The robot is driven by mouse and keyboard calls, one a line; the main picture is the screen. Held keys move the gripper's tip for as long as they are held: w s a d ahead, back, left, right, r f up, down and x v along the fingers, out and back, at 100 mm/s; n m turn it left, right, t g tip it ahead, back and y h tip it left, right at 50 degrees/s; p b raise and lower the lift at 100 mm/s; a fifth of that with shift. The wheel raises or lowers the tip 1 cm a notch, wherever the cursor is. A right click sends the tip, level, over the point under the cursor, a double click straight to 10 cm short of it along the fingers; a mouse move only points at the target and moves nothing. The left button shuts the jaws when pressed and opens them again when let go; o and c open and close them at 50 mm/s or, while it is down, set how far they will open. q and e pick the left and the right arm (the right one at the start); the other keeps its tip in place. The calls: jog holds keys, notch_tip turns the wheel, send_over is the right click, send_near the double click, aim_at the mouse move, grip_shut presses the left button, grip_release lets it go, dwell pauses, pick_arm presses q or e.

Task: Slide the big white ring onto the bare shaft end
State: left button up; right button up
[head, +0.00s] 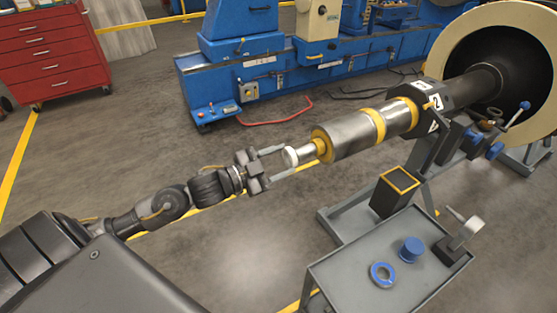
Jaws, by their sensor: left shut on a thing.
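A small-looking white round piece, which I take to be the white ring (290,158), sits between the fingers of my left gripper (289,160). The gripper is shut on it. The ring is at the left end of the shaft (309,150), roughly in line with it. I cannot tell whether it is around the shaft tip or just in front of it. Behind it, a yellow band (321,144) meets the thick silver cylinder (352,134). My right gripper is not in view.
A grey stand (343,219) carries the rotor. A grey cart (345,279) in front holds a blue ring (382,274), a blue cap (411,249) and a small upright holder (463,233). A large cream ring (452,37) stands at right. Open floor lies left of the cart.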

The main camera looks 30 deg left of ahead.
aim_at(301, 153)
pick_arm(q)
jog(key=shift+w+d+r, duration=0.1)
jog(key=shift+w, duration=0.1)
jog(key=shift+w+d, duration=0.2)
jog(key=shift+w, duration=0.1)
dwell(0.6)
jog(key=shift+w+d, duration=0.1)
jog(key=shift+w, duration=0.1)
jog(key=shift+p+x, duration=0.4)
jog(key=shift+x, duration=0.85)
jog(key=shift+w+d, duration=0.15)
jog(key=shift+w, duration=0.05)
jog(key=shift+x, duration=0.75)
jog(key=shift+w, duration=0.1)
